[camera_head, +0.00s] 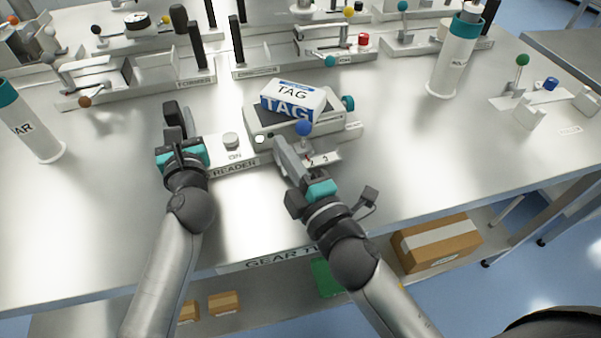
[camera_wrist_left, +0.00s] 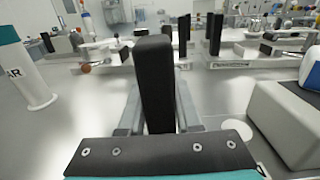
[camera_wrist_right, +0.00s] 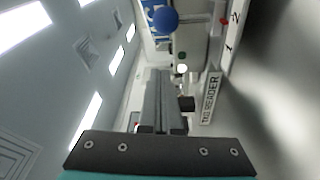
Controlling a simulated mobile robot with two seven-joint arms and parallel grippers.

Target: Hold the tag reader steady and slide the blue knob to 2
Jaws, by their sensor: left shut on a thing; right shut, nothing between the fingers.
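The tag reader (camera_head: 262,137) is a light box on a base with a label, near the table's front edge. Its upright black handle (camera_head: 173,115) is at the left end; it also shows in the left wrist view (camera_wrist_left: 155,85). My left gripper (camera_head: 181,145) is shut on this handle. The blue knob (camera_head: 303,128) is a ball at the reader's front right, above a scale (camera_head: 322,159) with numbers; it also shows in the right wrist view (camera_wrist_right: 165,20). My right gripper (camera_head: 281,147) is shut and empty, just left of the knob. I cannot tell if it touches.
A white and blue TAG box (camera_head: 293,98) lies on top of the reader. A white button (camera_head: 231,140) stands on its base. White cylinders stand at the left (camera_head: 33,130) and right (camera_head: 452,60). Other fixtures line the back.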

